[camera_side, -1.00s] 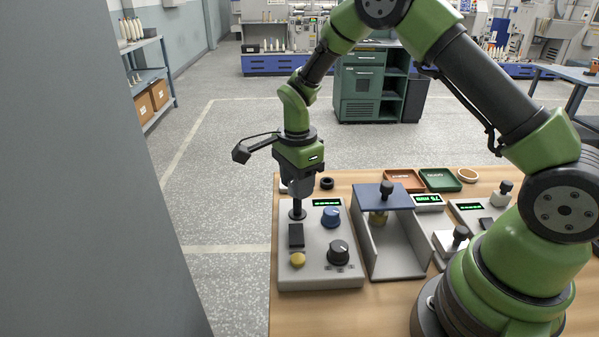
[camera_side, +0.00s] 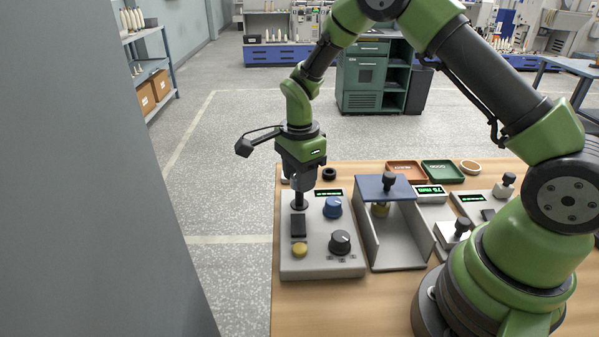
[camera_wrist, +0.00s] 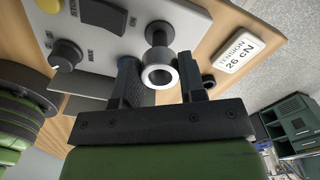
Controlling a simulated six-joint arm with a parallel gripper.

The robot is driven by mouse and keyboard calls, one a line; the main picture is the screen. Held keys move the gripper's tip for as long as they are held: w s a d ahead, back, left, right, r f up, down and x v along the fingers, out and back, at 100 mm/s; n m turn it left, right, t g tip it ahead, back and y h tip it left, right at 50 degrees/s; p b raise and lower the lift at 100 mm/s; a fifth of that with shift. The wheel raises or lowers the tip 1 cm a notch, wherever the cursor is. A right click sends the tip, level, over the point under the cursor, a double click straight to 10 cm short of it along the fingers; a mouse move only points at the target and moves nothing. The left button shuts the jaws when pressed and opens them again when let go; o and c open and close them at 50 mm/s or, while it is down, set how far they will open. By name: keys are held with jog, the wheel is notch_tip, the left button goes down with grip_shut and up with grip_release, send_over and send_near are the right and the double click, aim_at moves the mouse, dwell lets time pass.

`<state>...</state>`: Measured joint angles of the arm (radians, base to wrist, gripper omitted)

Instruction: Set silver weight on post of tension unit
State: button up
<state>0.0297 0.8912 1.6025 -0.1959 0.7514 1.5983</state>
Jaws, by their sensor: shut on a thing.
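The silver weight (camera_wrist: 159,76) is a pale ring with a dark hole, held between the two black fingers of my gripper (camera_wrist: 162,82) in the wrist view. The gripper also shows in the side view (camera_side: 300,185), pointing down over the tension unit (camera_side: 322,262). The unit's dark post (camera_side: 299,201) stands right under the fingers. In the wrist view the post's round base (camera_wrist: 159,33) shows just beyond the weight, in line with it. The fingers hide the weight in the side view. I cannot tell whether the ring is around the post tip or just above it.
The unit carries a blue knob (camera_side: 332,207), a black knob (camera_side: 340,242) and a yellow button (camera_side: 299,250). A grey channel with a blue top plate (camera_side: 385,187) stands close to its right. A black ring (camera_side: 329,174) and a tension card (camera_wrist: 241,50) lie behind it.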

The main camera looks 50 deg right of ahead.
aim_at(300, 204)
jog(key=shift+f, duration=2.1)
jog(key=o, duration=1)
jog(key=shift+o, duration=0.2)
notch_tip(300, 204, up, 10)
jog(key=shift+f, duration=0.1)
jog(key=s+a+r+n+t+y, duration=0.1)
jog(key=s+r+n+t, duration=0.1)
jog(key=s+r+n, duration=0.5)
jog(key=s+a+r+n+t, duration=0.1)
jog(key=s+r+n+t, duration=0.2)
jog(key=r, duration=0.6)
jog(key=s+a+r+n+t+y, duration=0.1)
jog(key=s+n+t, duration=0.1)
jog(key=s+n, duration=0.4)
jog(key=s, duration=0.5)
jog(key=shift+s+a+r+n, duration=0.2)
jog(key=shift+a+r+n, duration=0.05)
jog(key=shift+a+n, duration=0.15)
